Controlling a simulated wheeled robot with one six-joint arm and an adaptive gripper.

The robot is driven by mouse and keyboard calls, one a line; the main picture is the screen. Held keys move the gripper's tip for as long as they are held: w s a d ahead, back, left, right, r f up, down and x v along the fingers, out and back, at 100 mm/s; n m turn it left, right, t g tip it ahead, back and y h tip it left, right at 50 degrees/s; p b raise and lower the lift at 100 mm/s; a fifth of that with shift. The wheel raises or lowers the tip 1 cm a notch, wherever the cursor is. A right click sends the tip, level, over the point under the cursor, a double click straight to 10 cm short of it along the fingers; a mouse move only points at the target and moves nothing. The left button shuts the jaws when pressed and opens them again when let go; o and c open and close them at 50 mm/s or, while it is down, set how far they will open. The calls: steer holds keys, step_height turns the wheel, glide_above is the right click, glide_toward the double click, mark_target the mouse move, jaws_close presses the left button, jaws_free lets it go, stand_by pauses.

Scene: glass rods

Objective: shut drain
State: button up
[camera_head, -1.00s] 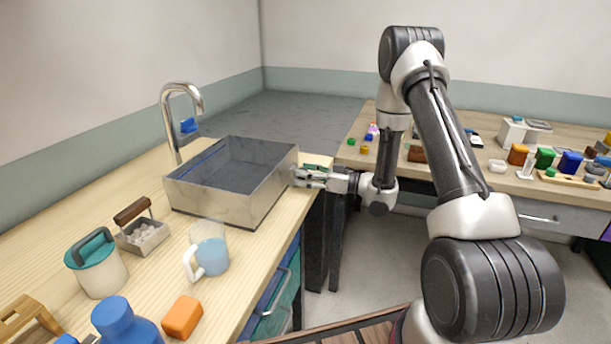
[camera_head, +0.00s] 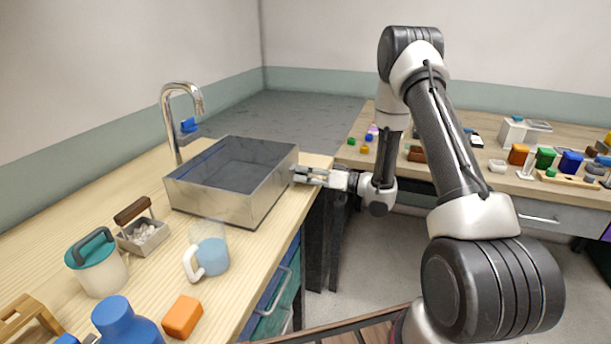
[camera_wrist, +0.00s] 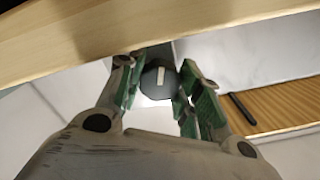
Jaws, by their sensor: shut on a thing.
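A metal sink basin (camera_head: 235,205) with dark water or a dark floor inside stands on the wooden counter. My gripper (camera_head: 300,174) is at the basin's right side, near the counter's edge. In the wrist view, my gripper (camera_wrist: 160,84) has its green-padded fingers on either side of a dark round knob (camera_wrist: 158,76) with a pale mark on its face. The fingers are shut on this knob. The knob is hidden in the head view. A drain opening cannot be made out.
A chrome faucet (camera_head: 178,115) with a blue handle stands behind the basin. A clear mug (camera_head: 208,255), a teal-lidded jar (camera_head: 97,264), an orange block (camera_head: 182,317) and a blue bottle (camera_head: 125,322) stand in front. A second table (camera_head: 400,165) with small objects is at right.

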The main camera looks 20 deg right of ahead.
steer(key=shift+m, duration=0.4)
steer(key=o, duration=1)
steer(key=shift+o, duration=0.2)
